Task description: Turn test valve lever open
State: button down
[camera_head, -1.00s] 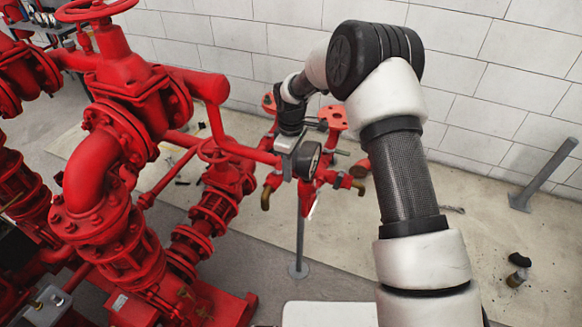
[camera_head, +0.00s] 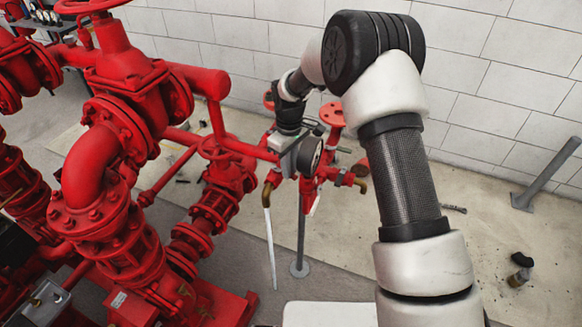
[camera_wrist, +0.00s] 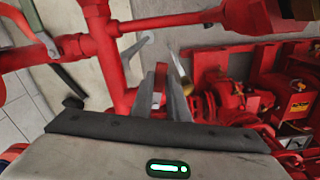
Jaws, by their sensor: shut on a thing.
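The red test valve lever (camera_wrist: 161,76) stands between the fingers of my gripper (camera_wrist: 162,92) in the wrist view, and the gripper is shut on it. The lever is hidden there behind my gripper and wrist. A brass outlet (camera_head: 267,194) points down just left of the gripper. A pale stream (camera_head: 270,245), like water, runs from it towards the floor.
Large red pumps and pipes (camera_head: 120,130) fill the left side. A grey support post (camera_head: 300,230) stands below the test pipework. A white block wall (camera_head: 480,90) is behind. The floor at right is mostly open, with a slanted grey post (camera_head: 545,175) and small debris.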

jog(key=c, duration=1.7)
grip_release()
notch_tip(320, 180, up, 18)
jog(key=shift+f+p, duration=0.25)
jog(key=shift+p, duration=0.05)
jog(key=shift+c, duration=0.5)
